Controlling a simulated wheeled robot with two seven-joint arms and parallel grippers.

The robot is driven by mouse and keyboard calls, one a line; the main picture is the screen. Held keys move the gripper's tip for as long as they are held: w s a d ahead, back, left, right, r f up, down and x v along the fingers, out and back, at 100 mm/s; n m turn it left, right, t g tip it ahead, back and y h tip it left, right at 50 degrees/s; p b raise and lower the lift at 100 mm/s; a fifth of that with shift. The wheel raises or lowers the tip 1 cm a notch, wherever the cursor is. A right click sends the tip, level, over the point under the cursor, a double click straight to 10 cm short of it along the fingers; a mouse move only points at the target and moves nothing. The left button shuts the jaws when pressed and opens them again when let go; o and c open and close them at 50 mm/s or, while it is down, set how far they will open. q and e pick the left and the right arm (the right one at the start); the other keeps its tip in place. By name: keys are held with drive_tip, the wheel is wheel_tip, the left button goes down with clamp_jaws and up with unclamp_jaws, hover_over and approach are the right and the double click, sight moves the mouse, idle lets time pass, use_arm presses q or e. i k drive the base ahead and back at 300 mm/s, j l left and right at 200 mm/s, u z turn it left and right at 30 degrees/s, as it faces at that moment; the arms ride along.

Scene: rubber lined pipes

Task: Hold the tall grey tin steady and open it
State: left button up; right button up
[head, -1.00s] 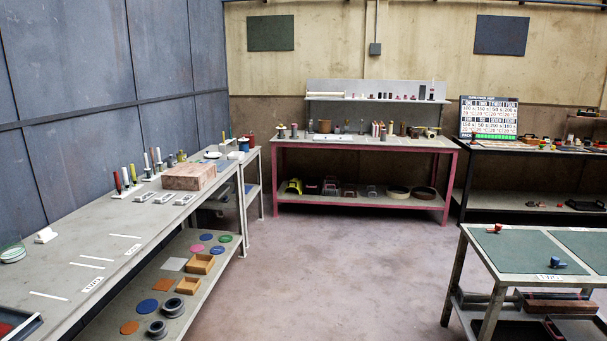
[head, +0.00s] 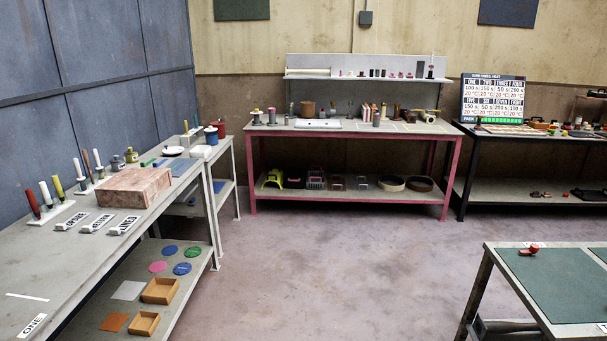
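Neither of my grippers is in view. Small upright cylinders stand on the pink-framed bench (head: 345,129) at the back. One is a grey cylinder (head: 272,117) near its left end, beside a spool-like piece (head: 256,117). Another smaller grey cylinder (head: 377,119) stands right of the middle. At this distance I cannot tell which, if either, is the tall grey tin, or whether it has a lid.
The grey bench (head: 60,265) along the left wall carries a pinkish block (head: 120,190) and several upright coloured sticks. A green-topped table (head: 565,285) stands at the lower right. A black bench (head: 500,190) stands at the back right. The floor (head: 320,260) between them is clear.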

sight(377, 119)
drive_tip(key=i, duration=3.75)
